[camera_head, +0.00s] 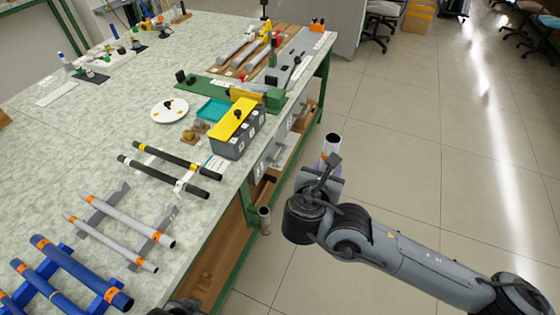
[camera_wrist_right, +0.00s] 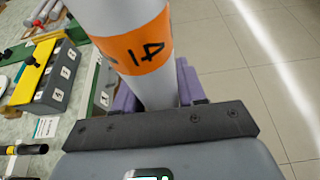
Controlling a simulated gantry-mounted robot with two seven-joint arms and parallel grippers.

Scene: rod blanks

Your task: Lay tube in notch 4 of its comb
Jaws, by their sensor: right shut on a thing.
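My right gripper (camera_head: 325,172) is shut on a grey tube (camera_head: 332,143) with an orange band, held steeply beyond the table's right edge. In the right wrist view the tube (camera_wrist_right: 155,88) stands between the purple finger pads, and its orange band (camera_wrist_right: 140,47) shows the digits 1 and 4. A grey comb (camera_head: 167,217) on the table bears two grey tubes (camera_head: 125,220) with orange bands, lying side by side. Its notch numbers cannot be read. The held tube is well apart from this comb.
Blue tubes (camera_head: 82,272) lie on a blue comb at the near left. Black tubes (camera_head: 180,158) lie on a pale comb farther back. A grey box with a yellow top (camera_head: 235,118) and a white plate (camera_head: 169,110) stand beyond. The floor at right is open.

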